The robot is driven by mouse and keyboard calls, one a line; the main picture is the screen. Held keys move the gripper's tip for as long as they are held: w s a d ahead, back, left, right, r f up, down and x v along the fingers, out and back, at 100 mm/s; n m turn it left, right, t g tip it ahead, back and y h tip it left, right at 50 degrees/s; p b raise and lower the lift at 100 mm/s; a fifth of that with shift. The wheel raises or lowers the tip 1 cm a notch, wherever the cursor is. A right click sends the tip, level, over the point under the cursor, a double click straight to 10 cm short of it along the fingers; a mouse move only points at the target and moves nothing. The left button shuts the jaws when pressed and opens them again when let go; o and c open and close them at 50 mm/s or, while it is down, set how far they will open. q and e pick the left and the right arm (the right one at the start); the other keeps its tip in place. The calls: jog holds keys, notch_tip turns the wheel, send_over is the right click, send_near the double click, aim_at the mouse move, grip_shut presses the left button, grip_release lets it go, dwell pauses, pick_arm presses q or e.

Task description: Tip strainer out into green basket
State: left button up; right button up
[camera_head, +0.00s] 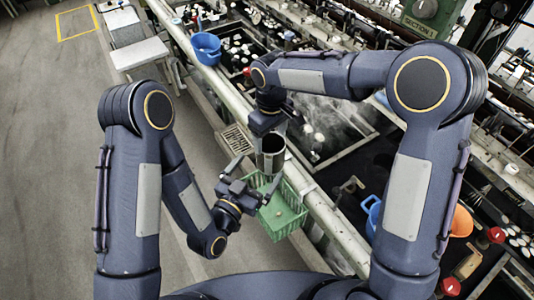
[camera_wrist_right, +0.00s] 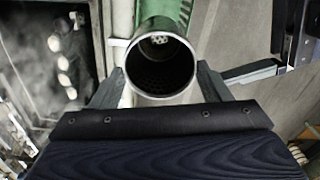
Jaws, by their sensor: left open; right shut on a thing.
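The strainer (camera_head: 271,160) is a dark metal cylinder with a bright rim, held above the green basket's back edge in the head view. My right gripper (camera_head: 268,137) is shut on it. In the right wrist view the strainer (camera_wrist_right: 160,78) sits between the two fingers, its round mouth facing the camera. Its inside is dark and perforated, with a small pale patch deep inside. The green basket (camera_head: 282,218) hangs beside the pale rail; part of it shows behind the strainer in the wrist view (camera_wrist_right: 168,8). My left gripper (camera_head: 256,176) is open beside the basket's left side.
A pale rail (camera_head: 325,218) runs along the dark basins. A blue basin (camera_head: 206,47) stands farther back, and another blue vessel (camera_head: 372,215) and an orange one (camera_head: 461,222) are at right. A floor grate (camera_head: 237,139) lies left of the strainer. The left floor is clear.

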aim_at(279, 139)
pick_arm(q)
jog(key=x, duration=0.9)
jog(key=shift+w+d, duration=0.1)
jog(key=shift+w, duration=0.05)
jog(key=c, duration=1)
jog(key=shift+c, duration=0.8)
pick_arm(e)
jog(key=o, duration=1.4)
jog(key=shift+o, duration=0.2)
jog(key=shift+s+a, duration=0.1)
